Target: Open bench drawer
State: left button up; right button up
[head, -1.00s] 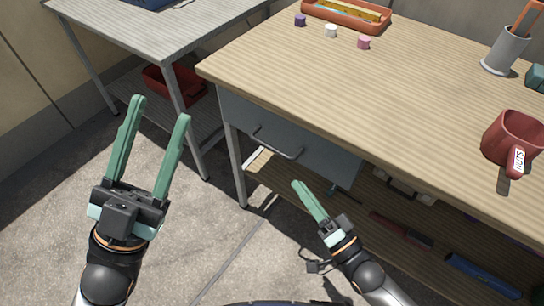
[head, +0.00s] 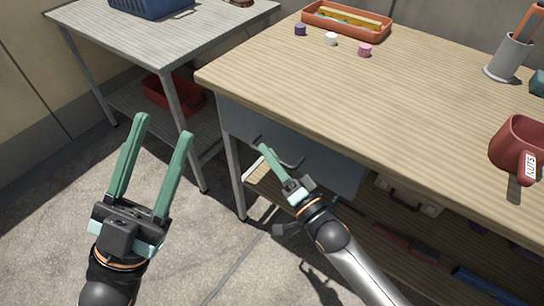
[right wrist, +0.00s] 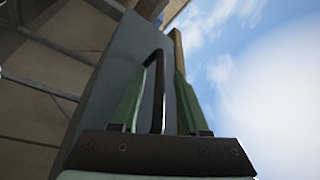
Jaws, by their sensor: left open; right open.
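The bench drawer (head: 335,168) is a blue-grey front under the wooden bench top and looks shut. Its dark bar handle (head: 292,163) is partly hidden by my right gripper (head: 262,147) in the head view. In the right wrist view the handle (right wrist: 158,90) stands between the two green fingers of my right gripper (right wrist: 158,95), with the drawer front (right wrist: 115,75) beyond. The right gripper is open around the handle; I cannot tell whether a finger touches it. My left gripper (head: 165,127) is open and empty, left of the bench over the floor.
The wooden bench top (head: 400,100) holds a red mug (head: 515,145), a grey cup (head: 509,58), an orange tray (head: 347,20) and small caps. A metal side table (head: 160,30) stands at left. A lower shelf with tools lies under the drawer.

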grip_shut()
dwell(1.4)
